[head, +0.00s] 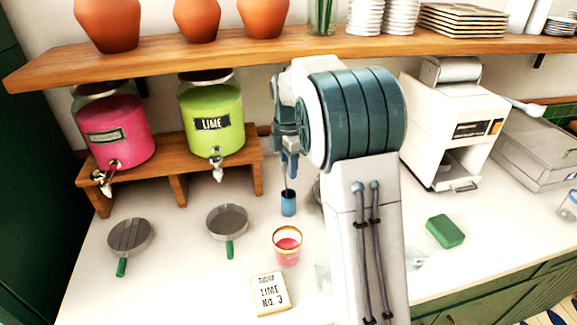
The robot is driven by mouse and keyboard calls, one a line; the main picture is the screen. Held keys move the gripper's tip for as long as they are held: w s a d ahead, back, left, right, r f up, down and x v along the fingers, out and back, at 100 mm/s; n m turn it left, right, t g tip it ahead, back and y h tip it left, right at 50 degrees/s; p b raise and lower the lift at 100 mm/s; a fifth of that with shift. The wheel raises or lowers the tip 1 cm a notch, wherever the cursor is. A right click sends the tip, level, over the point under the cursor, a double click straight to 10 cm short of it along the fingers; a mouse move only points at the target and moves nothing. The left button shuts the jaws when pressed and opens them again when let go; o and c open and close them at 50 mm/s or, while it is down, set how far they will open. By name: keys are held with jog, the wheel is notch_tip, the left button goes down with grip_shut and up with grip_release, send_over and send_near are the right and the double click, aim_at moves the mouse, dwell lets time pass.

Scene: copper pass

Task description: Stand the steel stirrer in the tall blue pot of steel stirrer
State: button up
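The tall blue pot (288,208) stands on the white counter, behind the glass of pink drink. The steel stirrer (286,183) shows as a thin, nearly upright dark rod between my gripper and the pot. My gripper (289,170) points down above the pot and appears shut on the stirrer's upper part. The stirrer's lower end meets the pot's mouth in the picture; whether it is inside or just behind the rim I cannot tell. My arm hides the counter to the right of the pot.
Two strainers (227,222) lie left. Drink dispensers (212,115) stand on a wooden riser. A green sponge (445,231) and white machine (455,125) are right. A shelf (200,55) runs above.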

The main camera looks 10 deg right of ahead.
notch_tip(320, 180, up, 11)
jog(key=s+f+m+t, duration=0.1)
jog(key=s+f+m, duration=0.3)
jog(key=s+m, duration=0.6)
jog(key=s+f+m+t, duration=0.2)
jog(key=s+f+m, duration=0.2)
jog(key=s+m, duration=0.6)
jog(key=s, duration=0.9)
jog(key=shift+s+m+t+b, duration=0.15)
jog(key=shift+m+t+b, duration=0.15)
jog(key=shift+m, duration=0.1)
